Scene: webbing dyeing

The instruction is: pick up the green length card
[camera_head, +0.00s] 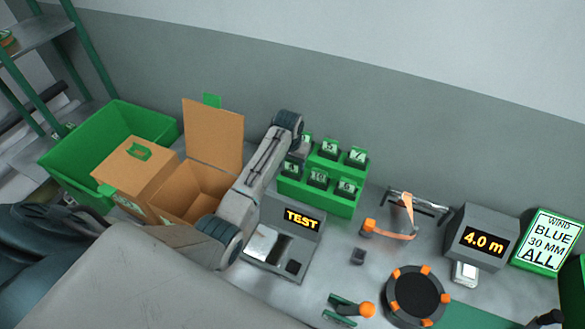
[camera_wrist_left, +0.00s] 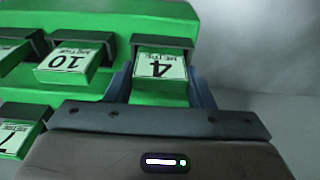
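A green length card with a white face reading 4 metre (camera_wrist_left: 160,72) sits in a dark holder on the green rack in the left wrist view. In the head view, it shows at the left of the rack's front row (camera_head: 291,168). The two fingers of my left gripper (camera_wrist_left: 161,88) lie along both sides of this card, very close to it. Whether they press on it cannot be told. In the head view, my left gripper (camera_head: 297,152) is mostly hidden by its own wrist. My right gripper is not in view.
The green rack (camera_head: 322,198) holds several other cards, including a 10 card (camera_wrist_left: 72,62) beside the 4 card. A TEST display unit (camera_head: 301,219), an open cardboard box (camera_head: 214,135) and a green bin (camera_head: 75,165) stand nearby. A round orange-tabbed dish (camera_head: 417,297) is at the right.

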